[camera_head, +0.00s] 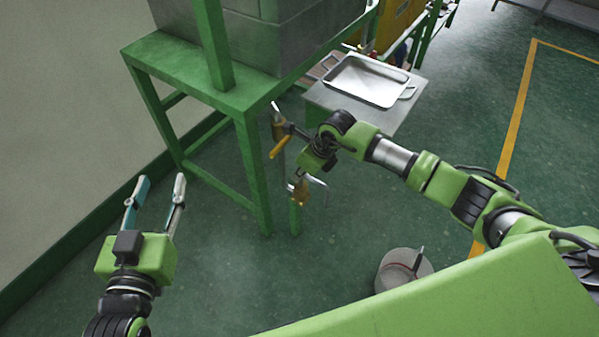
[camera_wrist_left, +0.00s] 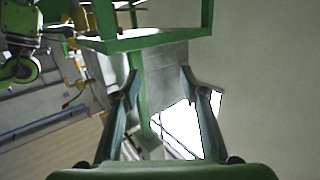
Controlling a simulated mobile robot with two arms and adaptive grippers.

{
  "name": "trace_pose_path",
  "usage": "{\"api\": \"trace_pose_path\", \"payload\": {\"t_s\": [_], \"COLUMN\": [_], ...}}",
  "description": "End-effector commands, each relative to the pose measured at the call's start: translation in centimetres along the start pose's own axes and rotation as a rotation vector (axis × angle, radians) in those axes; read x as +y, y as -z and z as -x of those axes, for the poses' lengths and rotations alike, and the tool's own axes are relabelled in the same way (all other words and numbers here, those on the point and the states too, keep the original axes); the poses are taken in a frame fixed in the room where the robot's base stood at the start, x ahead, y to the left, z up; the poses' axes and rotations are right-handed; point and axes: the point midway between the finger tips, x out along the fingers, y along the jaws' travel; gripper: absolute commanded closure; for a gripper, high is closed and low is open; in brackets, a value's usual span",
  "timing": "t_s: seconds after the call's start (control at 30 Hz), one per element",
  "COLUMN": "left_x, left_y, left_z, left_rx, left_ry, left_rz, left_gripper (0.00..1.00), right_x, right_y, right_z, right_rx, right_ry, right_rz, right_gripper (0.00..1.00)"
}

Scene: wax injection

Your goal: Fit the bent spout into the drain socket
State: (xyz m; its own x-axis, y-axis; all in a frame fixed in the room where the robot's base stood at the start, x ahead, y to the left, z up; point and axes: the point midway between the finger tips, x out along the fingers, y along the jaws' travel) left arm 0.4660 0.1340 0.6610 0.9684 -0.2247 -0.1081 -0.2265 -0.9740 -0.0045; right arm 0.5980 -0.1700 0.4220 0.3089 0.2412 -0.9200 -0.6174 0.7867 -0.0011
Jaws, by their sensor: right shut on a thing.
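My left gripper (camera_head: 160,185) is open and empty at the left, its fingers apart and pointing up in the head view. It is well clear of the green stand. My right gripper (camera_head: 302,178) is beside the stand's front corner, shut on what appears to be the bent spout (camera_head: 321,187), a thin silvery tube with a brass-coloured part. A fitting with an orange-yellow handle (camera_head: 280,147) is just left of the right gripper, near the stand's corner; it may carry the drain socket. The socket opening cannot be made out. The left wrist view shows the open left fingers (camera_wrist_left: 158,90).
A green stand (camera_head: 180,62) carries a grey metal block (camera_head: 245,40). A silver tray (camera_head: 368,80) sits on a low grey table (camera_head: 325,100) behind my right arm. A round grey object (camera_head: 403,268) stands on the floor. Floor between the arms is clear.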

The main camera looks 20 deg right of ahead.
Motion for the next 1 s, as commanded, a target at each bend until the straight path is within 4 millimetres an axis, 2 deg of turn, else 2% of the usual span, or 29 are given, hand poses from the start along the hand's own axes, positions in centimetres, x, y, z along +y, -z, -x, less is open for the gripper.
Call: {"api": "trace_pose_path", "payload": {"t_s": [1.0], "left_x": [0.3], "left_y": [2.7], "left_z": [-0.2], "left_rx": [0.122], "left_ry": [-0.006], "left_rz": [0.0], "left_gripper": [0.6], "right_x": [0.0], "right_y": [0.2], "right_z": [-0.6], "right_rx": [-0.001], "right_ry": [0.0], "right_rz": [0.0], "right_gripper": [1.0]}}
